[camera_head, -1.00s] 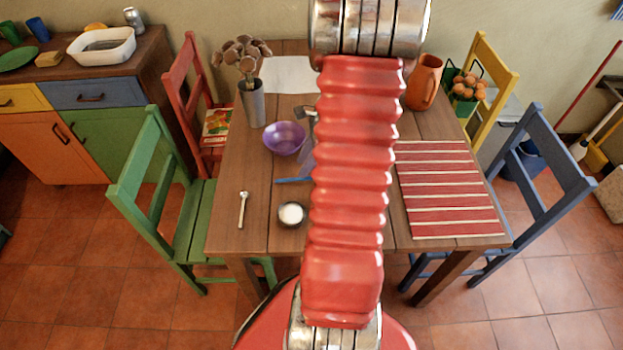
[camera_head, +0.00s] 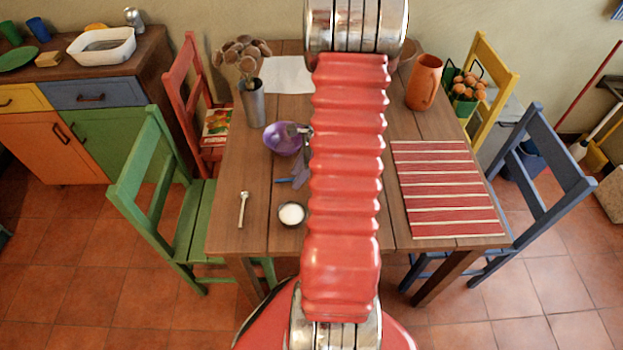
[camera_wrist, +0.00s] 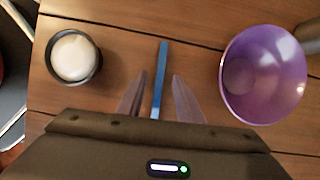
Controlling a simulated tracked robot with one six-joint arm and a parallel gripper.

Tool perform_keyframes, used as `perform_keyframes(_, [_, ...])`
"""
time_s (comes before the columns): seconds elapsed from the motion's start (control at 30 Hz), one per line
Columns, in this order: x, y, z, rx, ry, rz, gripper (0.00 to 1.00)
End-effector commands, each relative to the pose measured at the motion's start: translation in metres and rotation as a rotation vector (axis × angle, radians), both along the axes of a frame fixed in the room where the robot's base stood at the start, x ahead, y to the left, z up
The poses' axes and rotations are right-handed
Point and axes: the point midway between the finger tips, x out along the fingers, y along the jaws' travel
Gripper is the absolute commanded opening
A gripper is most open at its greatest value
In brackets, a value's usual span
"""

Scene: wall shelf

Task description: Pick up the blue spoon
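The blue spoon (camera_wrist: 162,58) lies on the wooden table; only its thin straight blue handle shows, and the rest is hidden behind my gripper body. In the wrist view, my gripper (camera_wrist: 160,78) is open, with one finger on each side of the handle and gaps on both sides. I cannot tell how high the fingertips are above the table. In the head view, a short piece of the blue spoon (camera_head: 283,180) shows left of my arm, with a grey finger of my gripper (camera_head: 299,178) beside it.
A purple bowl (camera_wrist: 264,75) stands right of my gripper in the wrist view, and a dark cup with white contents (camera_wrist: 75,58) stands left. In the head view, a small pale spoon (camera_head: 243,208), a tall metal vase (camera_head: 254,104), an orange jug (camera_head: 424,84) and a striped mat (camera_head: 447,190) are on the table.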

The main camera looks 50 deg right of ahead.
Motion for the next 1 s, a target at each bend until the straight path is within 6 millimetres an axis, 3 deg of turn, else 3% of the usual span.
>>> perform_keyframes(0.53, [0.0002, 0.0002, -0.0006, 0.0, 0.0, 0.0, 0.32])
perform_keyframes(1.0, [0.0003, 0.0001, -0.0005, 0.0, 0.0, 0.0, 0.0])
